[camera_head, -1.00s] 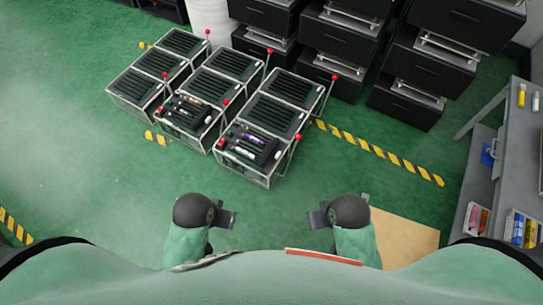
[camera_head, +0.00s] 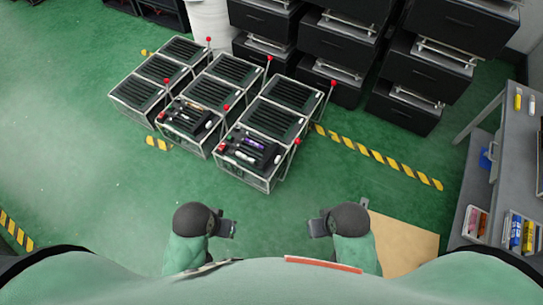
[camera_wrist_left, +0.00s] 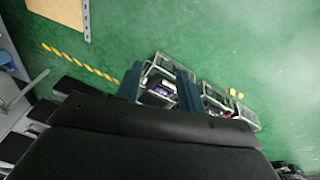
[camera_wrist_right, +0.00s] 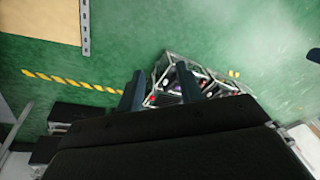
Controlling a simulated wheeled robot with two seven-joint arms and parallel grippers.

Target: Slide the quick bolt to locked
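A cluster of framed dark fixtures (camera_head: 280,118) with slatted tops and red-knobbed levers stands on the floor ahead. Two near units carry small control parts: one with a purple and white piece (camera_head: 255,143), one with an orange and white piece (camera_head: 187,113). Which part is the quick bolt is too small to tell. My left gripper (camera_head: 232,228) and right gripper (camera_head: 313,227) are near my body, well short of the fixtures and touching nothing. In the left wrist view the left fingers (camera_wrist_left: 160,88) are apart and empty. In the right wrist view the right fingers (camera_wrist_right: 160,90) are apart and empty.
Black drawer cabinets (camera_head: 345,45) stand behind the fixtures. A grey shelf unit (camera_head: 502,160) with bottles and books is at the right. A tan board (camera_head: 405,245) lies on the floor at right. Yellow-black tape (camera_head: 385,155) marks the floor. Green floor before the fixtures is clear.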

